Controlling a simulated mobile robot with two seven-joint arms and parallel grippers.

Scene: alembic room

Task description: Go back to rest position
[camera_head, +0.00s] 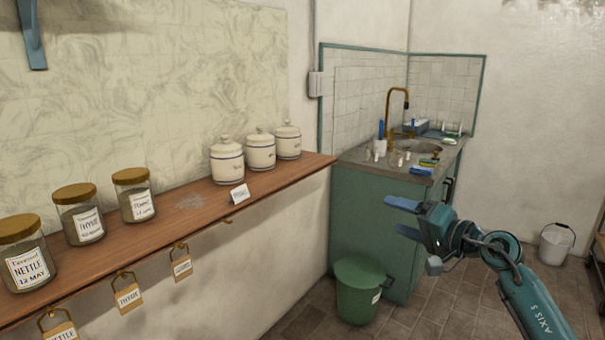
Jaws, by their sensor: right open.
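My right gripper (406,217) is in the lower right of the head view, on a teal arm that comes in from the right edge. Its blue fingers are apart with nothing between them. It shows in front of the green sink cabinet (372,225), above the floor and apart from the shelf. My left gripper is not in view.
A wooden shelf (215,208) runs along the left wall with labelled jars (76,213) and white lidded canisters (227,160). Tags hang below its edge. A green bin (357,290) stands by the cabinet. A white bucket (555,245) stands at the right. Tiled floor shows between.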

